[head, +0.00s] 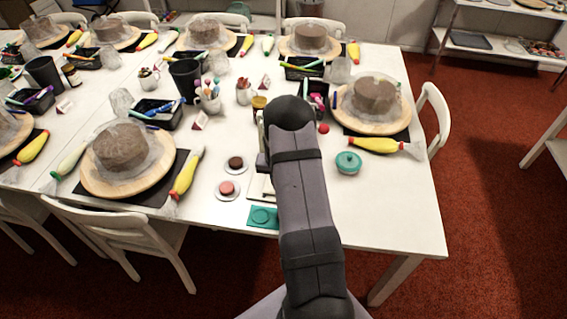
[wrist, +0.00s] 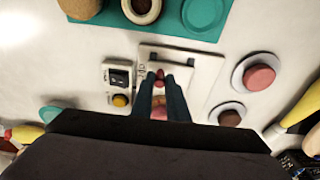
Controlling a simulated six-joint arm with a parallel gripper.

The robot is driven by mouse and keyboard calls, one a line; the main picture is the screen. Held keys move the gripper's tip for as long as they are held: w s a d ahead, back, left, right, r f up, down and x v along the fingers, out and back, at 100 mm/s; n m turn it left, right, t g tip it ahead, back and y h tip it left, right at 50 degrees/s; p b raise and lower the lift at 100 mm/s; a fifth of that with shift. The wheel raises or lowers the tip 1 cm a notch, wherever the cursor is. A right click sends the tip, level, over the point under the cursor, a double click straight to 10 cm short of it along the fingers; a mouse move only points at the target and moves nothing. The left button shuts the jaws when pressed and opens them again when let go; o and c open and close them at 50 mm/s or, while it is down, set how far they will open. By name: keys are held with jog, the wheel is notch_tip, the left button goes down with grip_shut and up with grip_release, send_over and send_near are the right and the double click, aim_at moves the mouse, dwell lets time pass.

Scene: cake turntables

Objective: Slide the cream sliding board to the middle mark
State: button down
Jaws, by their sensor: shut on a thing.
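In the head view only a cream edge (head: 260,188) shows left of my arm. My gripper (wrist: 168,80) is over the board, its two dark teal fingers closed around a small reddish part between them, seemingly a knob on the board. The fingers hide the lower middle of the board. The middle mark cannot be made out.
A small box with a yellow button (wrist: 119,88) stands left of the board. Dishes with a pink disc (wrist: 258,77) and a brown disc (wrist: 229,118) are on its right. A teal mat (wrist: 170,22) lies beyond its top end. A teal lidded pot (head: 348,162) stands right of my arm.

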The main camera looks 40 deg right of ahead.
jog(key=shift+w+d+r+b, duration=0.15)
jog(key=shift+w+d+b, duration=2.65)
jog(key=shift+w+d, duration=0.65)
jog(key=shift+w+r, duration=0.1)
jog(key=shift+w, duration=0.05)
jog(key=shift+d+r, duration=0.1)
jog(key=c, duration=1.9)
grip_release()
jog(key=shift+c, duration=0.2)
jog(key=shift+o, duration=1.1)
jog(key=shift+f, duration=0.2)
jog(key=shift+r+p, duration=1.95)
jog(key=shift+r, duration=1.5)
